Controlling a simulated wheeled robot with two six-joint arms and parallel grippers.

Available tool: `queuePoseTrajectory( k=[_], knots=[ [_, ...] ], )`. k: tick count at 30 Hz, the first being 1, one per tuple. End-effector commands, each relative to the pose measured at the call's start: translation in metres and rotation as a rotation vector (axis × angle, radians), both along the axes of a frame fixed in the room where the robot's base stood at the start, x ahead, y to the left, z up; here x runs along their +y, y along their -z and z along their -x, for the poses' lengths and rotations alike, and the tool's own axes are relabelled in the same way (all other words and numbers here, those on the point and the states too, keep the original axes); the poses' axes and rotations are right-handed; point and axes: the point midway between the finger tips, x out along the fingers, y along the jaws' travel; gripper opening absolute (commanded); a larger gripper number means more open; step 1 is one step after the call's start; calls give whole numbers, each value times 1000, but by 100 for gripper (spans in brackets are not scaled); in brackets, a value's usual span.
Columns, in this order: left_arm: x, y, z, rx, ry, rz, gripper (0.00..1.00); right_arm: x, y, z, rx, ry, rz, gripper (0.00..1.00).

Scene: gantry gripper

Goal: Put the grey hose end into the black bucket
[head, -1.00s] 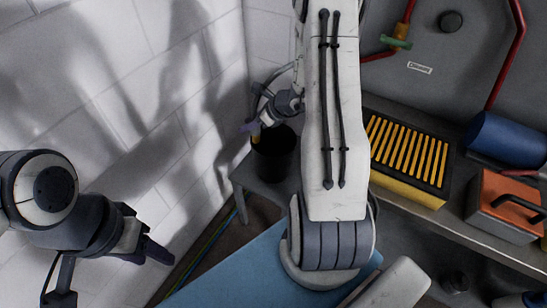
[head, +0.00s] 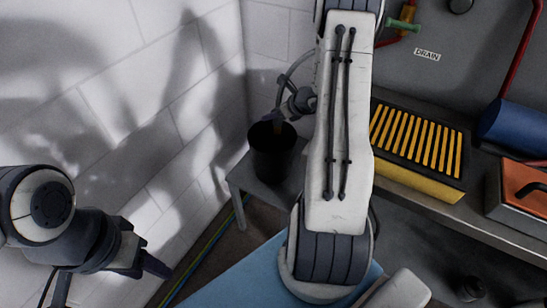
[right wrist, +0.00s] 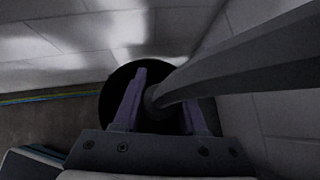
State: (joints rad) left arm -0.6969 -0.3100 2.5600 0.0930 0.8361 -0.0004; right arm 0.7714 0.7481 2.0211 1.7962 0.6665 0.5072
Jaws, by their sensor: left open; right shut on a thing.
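The black bucket (head: 272,165) stands upright on a small grey table beside the white wall. My right gripper (head: 277,124) is at the bucket's mouth and is shut on the grey hose. In the right wrist view its purple fingers (right wrist: 163,105) sit either side of the grey hose (right wrist: 225,80), with the dark round bucket (right wrist: 112,95) behind them. The hose end is dark there, and I cannot tell how deep it is. In the head view the hose (head: 293,70) arches up behind my right arm. My left gripper (head: 152,264) is open and empty at the lower left, away from the bucket.
The grey table (head: 240,178) has little bare room around the bucket. To the right, a bench carries a yellow-slatted black box (head: 415,140), a blue cylinder (head: 515,128) and an orange-topped box (head: 525,185). The white wall (head: 110,80) is close on the left.

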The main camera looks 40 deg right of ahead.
Motion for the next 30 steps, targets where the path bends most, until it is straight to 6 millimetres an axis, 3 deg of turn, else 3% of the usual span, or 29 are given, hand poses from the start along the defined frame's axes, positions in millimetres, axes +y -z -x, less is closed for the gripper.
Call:
queuePoseTrajectory(
  k=[9, 10, 12, 23, 30],
  knots=[
    [0, 3, 0, 0, 0, 0, 50, 0, 4, 0, -1, -1, 1, 0],
    [0, 3, 0, 0, 0, 0, 50, 0, 4, 0, -1, -1, 1, 49],
    [0, 3, 0, 0, 0, 0, 50, 0, 4, 0, -1, -1, 1, 76],
    [0, 1, 0, 0, 0, 0, 50, 0, 2, 0, 0, -1, 1, 76],
    [0, -26, 0, 0, 0, 0, 50, 0, -32, 0, -2, -1, 3, 76]
  ],
)
